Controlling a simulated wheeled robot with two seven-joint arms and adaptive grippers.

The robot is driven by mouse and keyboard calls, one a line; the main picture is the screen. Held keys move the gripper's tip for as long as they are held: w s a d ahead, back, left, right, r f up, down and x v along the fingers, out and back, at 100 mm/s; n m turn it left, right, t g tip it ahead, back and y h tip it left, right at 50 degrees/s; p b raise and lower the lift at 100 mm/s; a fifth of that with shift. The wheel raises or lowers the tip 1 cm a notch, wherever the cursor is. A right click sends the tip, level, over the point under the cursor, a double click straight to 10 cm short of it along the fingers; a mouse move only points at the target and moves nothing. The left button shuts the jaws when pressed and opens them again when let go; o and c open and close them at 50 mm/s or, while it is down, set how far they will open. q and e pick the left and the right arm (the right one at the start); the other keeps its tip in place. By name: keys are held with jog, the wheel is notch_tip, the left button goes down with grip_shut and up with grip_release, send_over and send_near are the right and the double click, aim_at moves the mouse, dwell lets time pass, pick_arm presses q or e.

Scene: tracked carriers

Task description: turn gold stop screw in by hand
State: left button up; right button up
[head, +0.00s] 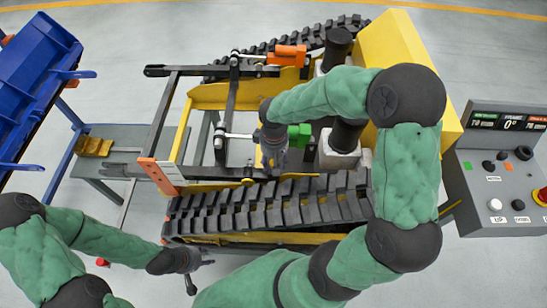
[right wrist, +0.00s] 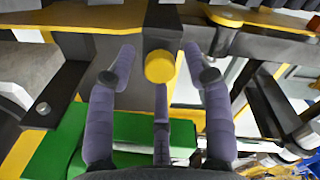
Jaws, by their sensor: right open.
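The gold stop screw (right wrist: 160,66) shows its round head in the right wrist view, at the end of a dark block. My right gripper (right wrist: 158,52) is open, with one purple finger on each side of the screw head and visible gaps on both sides. A third purple finger stands below the head; I cannot tell whether it touches. In the head view my right gripper (head: 272,158) points down into the carrier's frame, and I cannot make out the screw there. My left gripper (head: 197,270) is open and empty, low at the left.
The tracked carrier has a near black track (head: 270,208), a yellow frame, an orange block (head: 288,54) and a green block (head: 299,135). A control console (head: 505,165) stands at the right. A blue bucket (head: 35,75) and a grey bench (head: 125,140) are at the left.

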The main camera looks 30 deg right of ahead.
jog(key=n+p, duration=0.2)
jog(key=n, duration=0.2)
jog(key=shift+r+n+p, duration=0.3)
jog(key=shift+n+p, duration=0.1)
jog(key=shift+f+n+p, duration=0.15)
jog(key=shift+n+p, duration=0.35)
jog(key=shift+n, duration=0.6)
jog(key=n+p, duration=0.6)
jog(key=n, duration=0.2)
jog(key=shift+r, duration=0.2)
jog(key=shift+f+n+p, duration=0.15)
jog(key=shift+n+p, duration=0.15)
jog(key=shift+n, duration=0.2)
jog(key=shift+f, duration=0.15)
